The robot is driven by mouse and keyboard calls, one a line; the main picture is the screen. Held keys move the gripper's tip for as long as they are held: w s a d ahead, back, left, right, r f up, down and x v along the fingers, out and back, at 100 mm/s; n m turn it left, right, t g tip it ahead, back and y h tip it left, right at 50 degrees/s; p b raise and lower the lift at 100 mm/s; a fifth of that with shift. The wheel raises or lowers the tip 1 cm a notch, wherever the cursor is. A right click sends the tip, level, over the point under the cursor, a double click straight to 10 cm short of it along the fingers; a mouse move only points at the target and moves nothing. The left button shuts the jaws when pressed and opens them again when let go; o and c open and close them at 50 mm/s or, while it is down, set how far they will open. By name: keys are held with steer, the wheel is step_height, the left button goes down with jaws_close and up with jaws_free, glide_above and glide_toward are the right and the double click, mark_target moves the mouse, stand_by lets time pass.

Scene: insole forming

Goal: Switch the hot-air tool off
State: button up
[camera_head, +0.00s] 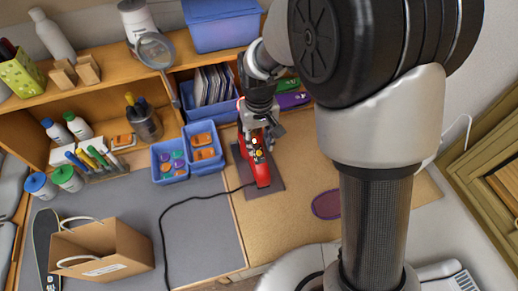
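The hot-air tool (262,172) is red, with a black cord running off it to the left. It lies on a dark mat (276,190) on the workbench. Small yellow and white controls show on its upper side; I cannot read the switch position. My gripper (261,137) is above the tool's far end, pointing down, with its fingers close to or touching the tool. The fingers are small and partly hidden against the tool, so I cannot tell whether they are open or shut on it.
Blue bins (203,148) with small parts stand left of the tool. A purple insole (327,204) lies to the right. The black cord (164,235) crosses the grey bench mat (200,228). A cardboard bag (103,247) stands at the front left. A shelf with boxes is behind.

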mark_target(259, 152)
steer(key=shift+f, duration=1.95)
steer(key=shift+c, duration=0.3)
jaws_close()
